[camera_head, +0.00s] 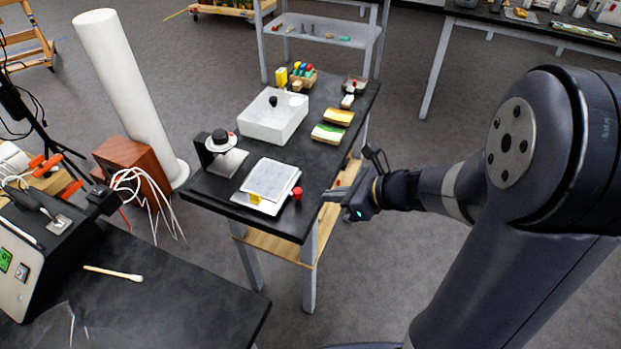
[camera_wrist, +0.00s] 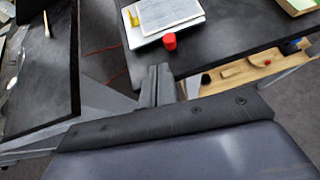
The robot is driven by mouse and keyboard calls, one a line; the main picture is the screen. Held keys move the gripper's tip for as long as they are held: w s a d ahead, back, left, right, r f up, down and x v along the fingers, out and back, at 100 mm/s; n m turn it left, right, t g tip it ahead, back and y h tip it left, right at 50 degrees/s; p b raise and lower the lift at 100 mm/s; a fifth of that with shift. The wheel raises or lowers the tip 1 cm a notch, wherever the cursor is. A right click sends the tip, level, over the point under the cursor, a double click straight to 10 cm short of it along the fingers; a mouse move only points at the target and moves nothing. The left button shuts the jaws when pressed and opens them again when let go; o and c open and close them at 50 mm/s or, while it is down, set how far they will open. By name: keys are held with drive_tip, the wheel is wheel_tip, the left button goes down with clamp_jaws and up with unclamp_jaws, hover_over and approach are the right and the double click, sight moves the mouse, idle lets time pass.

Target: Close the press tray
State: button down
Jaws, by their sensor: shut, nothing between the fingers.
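What looks like the press tray (camera_head: 246,206) is a flat white tray bearing a grey-white sheet, with a yellow tag at its front. It lies near the front corner of the black table. A red knob (camera_head: 297,193) is at its right corner. In the wrist view, the tray (camera_wrist: 160,37) and red knob (camera_wrist: 169,41) show at the top. My gripper (camera_head: 330,196) is shut and empty, just right of the knob and beside the table edge. In the wrist view, its fingers (camera_wrist: 157,70) point towards the knob, with a small gap apparent.
The black table (camera_head: 310,165) also holds a round-topped black and white device (camera_head: 221,144), a white open box (camera_head: 272,118) and coloured pads (camera_head: 328,134). A wooden lower shelf (camera_head: 270,247) sits beneath. Another dark table (camera_head: 165,300) is at front left.

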sight(265, 184)
drive_tip(key=s+d+r+h+p, duration=0.1)
drive_tip(key=d+p, duration=0.2)
drive_tip(key=d, duration=0.2)
drive_tip(key=shift+m, duration=0.3)
drive_tip(key=x, duration=0.8)
drive_tip(key=a+r+x, duration=0.1)
drive_tip(key=x, duration=0.3)
drive_tip(key=shift+w+a+f, duration=0.15)
drive_tip(key=shift+w+a, duration=0.15)
drive_tip(key=shift+a, duration=0.2)
drive_tip(key=w+a, duration=0.1)
drive_tip(key=a, duration=0.2)
drive_tip(key=w+a, duration=0.1)
drive_tip(key=a, duration=0.2)
drive_tip(key=w+a+b, duration=0.1)
drive_tip(key=w+a, duration=0.1)
drive_tip(key=a, duration=0.2)
drive_tip(key=shift+w, duration=0.1)
drive_tip(key=shift+a, duration=0.15)
